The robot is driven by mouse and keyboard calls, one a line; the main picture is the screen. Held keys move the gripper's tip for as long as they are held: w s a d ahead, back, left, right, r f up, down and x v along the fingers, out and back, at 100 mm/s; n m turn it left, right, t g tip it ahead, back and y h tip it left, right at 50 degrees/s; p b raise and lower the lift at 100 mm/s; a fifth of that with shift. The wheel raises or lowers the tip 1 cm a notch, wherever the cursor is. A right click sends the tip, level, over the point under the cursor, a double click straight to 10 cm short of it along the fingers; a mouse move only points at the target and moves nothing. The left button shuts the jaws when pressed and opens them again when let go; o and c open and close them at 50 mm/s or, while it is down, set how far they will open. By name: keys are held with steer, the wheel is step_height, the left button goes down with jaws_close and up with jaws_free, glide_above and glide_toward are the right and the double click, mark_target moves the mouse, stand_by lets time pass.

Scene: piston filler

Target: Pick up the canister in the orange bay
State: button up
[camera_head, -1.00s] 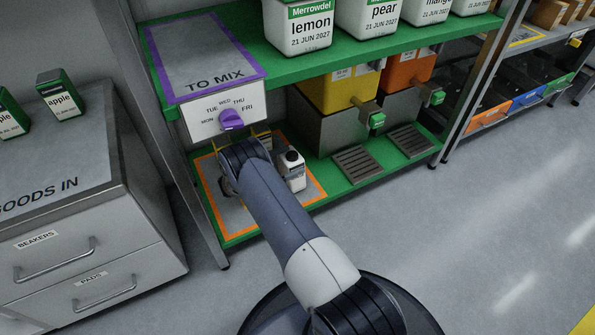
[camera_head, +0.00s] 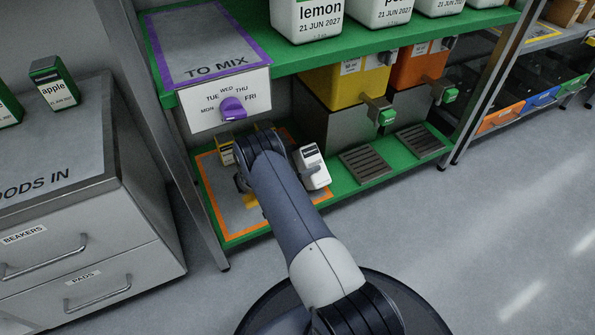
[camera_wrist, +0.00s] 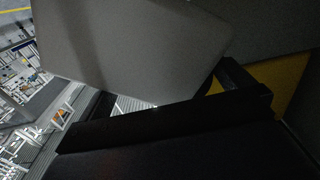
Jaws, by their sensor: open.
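The orange bay (camera_head: 219,220) is an orange-outlined grey patch on the lower green shelf. A white canister (camera_head: 313,168) with a dark top leans tilted at its right side, just right of my wrist. A yellow thing (camera_head: 228,154), perhaps another container, shows partly left of my wrist. My gripper is mostly hidden behind my arm in the head view. In the wrist view its dark, open jaws (camera_wrist: 222,92) show below a large, close, pale grey face (camera_wrist: 140,50). I cannot tell what that face belongs to, or whether the jaws touch the canister.
The upper shelf (camera_head: 330,50) holds labelled white tubs. Yellow (camera_head: 345,82) and orange (camera_head: 420,66) dispensers stand right, above grated trays (camera_head: 365,163). A drawer cabinet (camera_head: 90,220) stands left; open floor lies right.

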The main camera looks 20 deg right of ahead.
steer(key=shift+a+f, duration=0.15)
steer(key=shift+f, duration=0.15)
steer(key=c, duration=1.2)
steer(key=shift+w+r, duration=0.15)
